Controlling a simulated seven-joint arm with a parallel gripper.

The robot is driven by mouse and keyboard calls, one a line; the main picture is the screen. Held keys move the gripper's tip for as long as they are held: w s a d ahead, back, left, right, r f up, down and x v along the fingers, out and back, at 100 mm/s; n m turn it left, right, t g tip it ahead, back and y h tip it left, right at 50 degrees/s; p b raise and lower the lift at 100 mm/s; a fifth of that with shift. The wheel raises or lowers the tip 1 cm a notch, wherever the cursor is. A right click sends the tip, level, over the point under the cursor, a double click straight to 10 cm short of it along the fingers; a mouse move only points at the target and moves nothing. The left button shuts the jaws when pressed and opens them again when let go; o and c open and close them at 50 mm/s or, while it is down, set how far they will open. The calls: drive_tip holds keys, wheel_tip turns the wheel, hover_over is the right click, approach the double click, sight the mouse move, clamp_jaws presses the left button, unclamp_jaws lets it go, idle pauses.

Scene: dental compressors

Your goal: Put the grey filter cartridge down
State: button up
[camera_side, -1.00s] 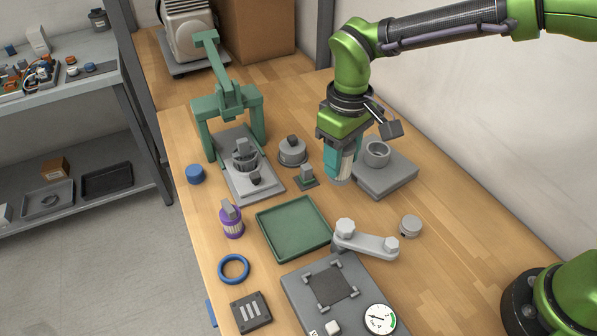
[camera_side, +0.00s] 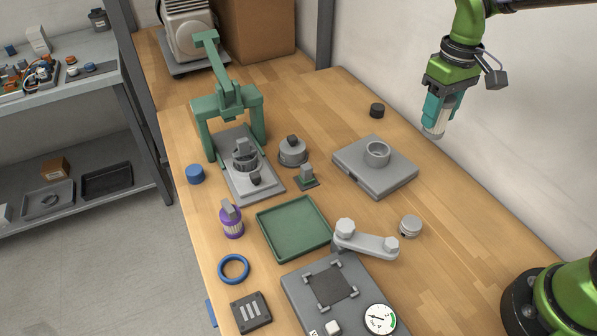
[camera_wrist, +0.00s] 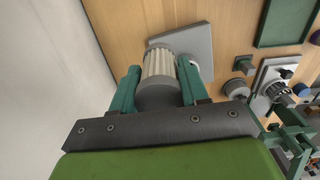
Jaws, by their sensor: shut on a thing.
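My gripper (camera_side: 437,118) is shut on the grey filter cartridge (camera_side: 436,127) and holds it in the air near the wall, to the right of the grey block with a ring-shaped socket (camera_side: 377,152). In the wrist view, the pale ribbed side and grey end of the cartridge (camera_wrist: 158,72) show between the two teal fingers of my gripper (camera_wrist: 160,85). The block's plate (camera_wrist: 190,48) lies below and beyond the cartridge there, and the cartridge hides part of it.
A green tray (camera_side: 293,228) lies empty mid-table. A small black cap (camera_side: 377,110) sits behind the socket block. A green press (camera_side: 228,100), a purple-banded cartridge (camera_side: 231,220) and a grey lever arm (camera_side: 366,241) stand around. The right side of the bench is mostly bare.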

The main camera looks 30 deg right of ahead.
drive_tip(key=a+f+n, duration=0.1)
drive_tip(key=a+f, duration=0.1)
drive_tip(key=a, duration=1.3)
drive_tip(key=a+f+n, duration=0.1)
drive_tip(key=a+f, duration=0.2)
drive_tip(key=a, duration=1.3)
drive_tip(key=shift+w+f, duration=0.15)
drive_tip(key=shift+w, duration=0.2)
wheel_tip(320, 180, down, 10)
drive_tip(key=shift+r, duration=0.2)
drive_tip(key=shift+f, duration=0.1)
drive_tip(key=shift+f, duration=0.1)
drive_tip(key=o, duration=1.1)
